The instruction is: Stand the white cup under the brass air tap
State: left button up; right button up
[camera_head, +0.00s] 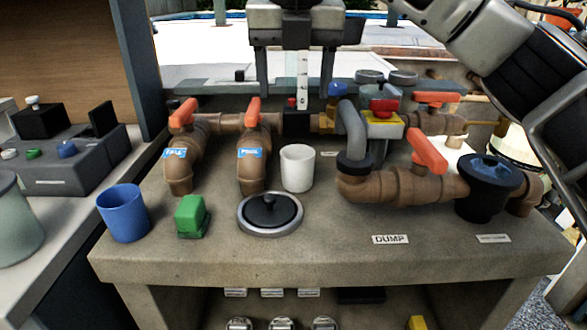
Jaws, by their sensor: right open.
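The white cup (297,170) stands upright and empty-looking on the grey bench, between the brown pipe with the blue POOL label and the grey curved pipe. A small brass fitting (325,123) with a blue knob sits behind it and slightly right; it looks like the brass air tap, but its outlet is hard to make out. My right gripper (294,96) is at the top centre, behind the cup and apart from it. Its two fingers are spread, with nothing held between them. My left gripper is not in view.
A blue cup (123,213), a green block (192,217) and a round black-knobbed lid (269,213) stand near the front edge. Brown pipes with orange handles (429,151) and a black strainer pot (488,188) crowd the right. Bare bench lies in front of the DUMP label (390,239).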

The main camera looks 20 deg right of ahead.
aim_at(297, 155)
jog(key=x, duration=1)
jog(key=d+x, duration=0.1)
jog(key=x, duration=0.4)
jog(key=shift+w+f, duration=0.1)
jog(key=shift+f, duration=0.05)
jog(key=c, duration=0.8)
